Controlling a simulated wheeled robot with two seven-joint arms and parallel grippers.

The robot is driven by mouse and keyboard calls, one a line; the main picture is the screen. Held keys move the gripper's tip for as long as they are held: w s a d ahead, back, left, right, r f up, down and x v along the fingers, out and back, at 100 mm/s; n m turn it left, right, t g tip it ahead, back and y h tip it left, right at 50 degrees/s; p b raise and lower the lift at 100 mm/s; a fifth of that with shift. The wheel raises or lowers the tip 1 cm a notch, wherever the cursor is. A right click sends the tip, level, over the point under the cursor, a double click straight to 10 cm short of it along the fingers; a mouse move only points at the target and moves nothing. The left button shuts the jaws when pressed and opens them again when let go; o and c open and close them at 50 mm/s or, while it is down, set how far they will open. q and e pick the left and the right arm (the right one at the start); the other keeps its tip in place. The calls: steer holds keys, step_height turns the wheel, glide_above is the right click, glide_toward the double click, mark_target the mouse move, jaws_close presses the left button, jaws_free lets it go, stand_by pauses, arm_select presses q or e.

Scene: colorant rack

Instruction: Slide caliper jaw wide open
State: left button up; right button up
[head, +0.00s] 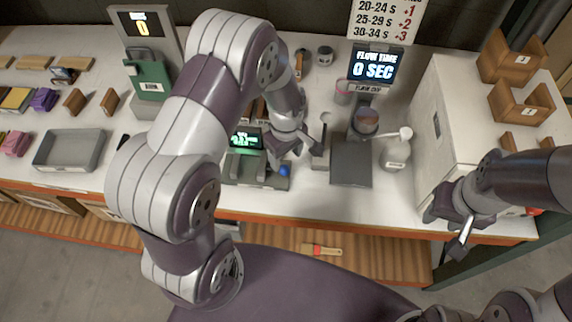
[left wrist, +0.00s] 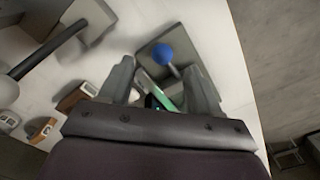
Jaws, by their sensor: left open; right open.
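A grey device with a lit green display (head: 245,138) stands near the table's front edge, partly hidden by my left arm. Its base carries a blue ball knob (head: 284,171) at the right end. I cannot clearly make out a caliper jaw. My left gripper (head: 296,156) is open above and just behind the knob. In the left wrist view the blue knob (left wrist: 162,54) shows beyond the gap between the open fingers (left wrist: 158,82), apart from them. Part of the device is hidden behind the fingers. My right gripper (head: 460,230) is open and empty at the table's right front edge.
A dark grey plate (head: 351,164), a white bottle (head: 397,152) and a flow cup (head: 366,121) stand right of the device. A white cabinet (head: 440,125) is further right. A grey tray (head: 70,150) lies left. A brush (head: 321,250) lies below the table front.

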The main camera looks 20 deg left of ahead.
mark_target(286, 167)
arm_select(q)
step_height(286, 167, up, 7)
steer(key=b, duration=0.1)
stand_by(0.5)
steer(key=s+a+r+m+t+b, duration=0.1)
steer(key=s+r+m+b, duration=0.1)
steer(key=s+m, duration=0.8)
steer(key=shift+s+a+r+m, duration=0.15)
steer(key=shift+s+m, duration=0.1)
steer(key=shift+m, duration=0.65)
steer(key=shift+s, duration=0.15)
